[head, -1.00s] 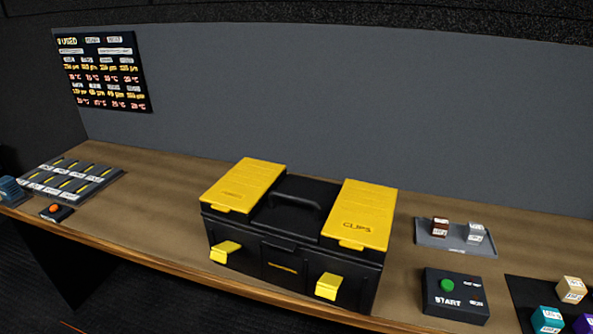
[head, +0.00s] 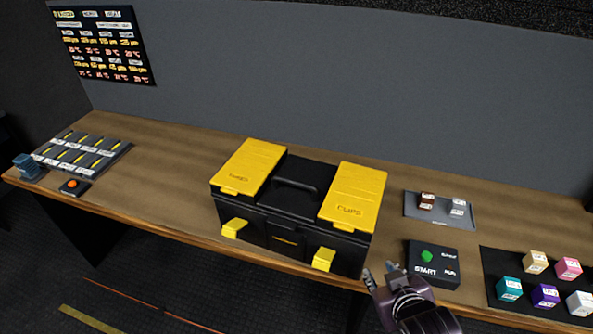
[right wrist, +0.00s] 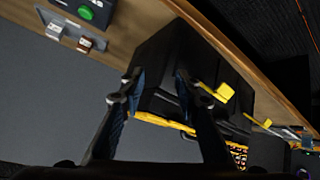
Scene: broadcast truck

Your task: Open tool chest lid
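The black tool chest (head: 280,225) stands on the bench with its lid shut. The lid has two yellow panels (head: 352,196) and a black carry handle (head: 297,186). Two yellow latches, the left one (head: 234,228) and the right one (head: 323,259), stick out from the front face. My right gripper (head: 380,271) is open and empty, right of the right latch and apart from it. In the right wrist view the open fingers (right wrist: 155,80) appear in front of the chest (right wrist: 165,55), with a yellow latch (right wrist: 217,92) to their right. My left gripper is out of view.
A black box with a green START button (head: 428,256) stands right of the chest, near my right gripper. A grey tray (head: 412,207) holds two small blocks. A black mat (head: 497,265) with several coloured blocks lies at the right.

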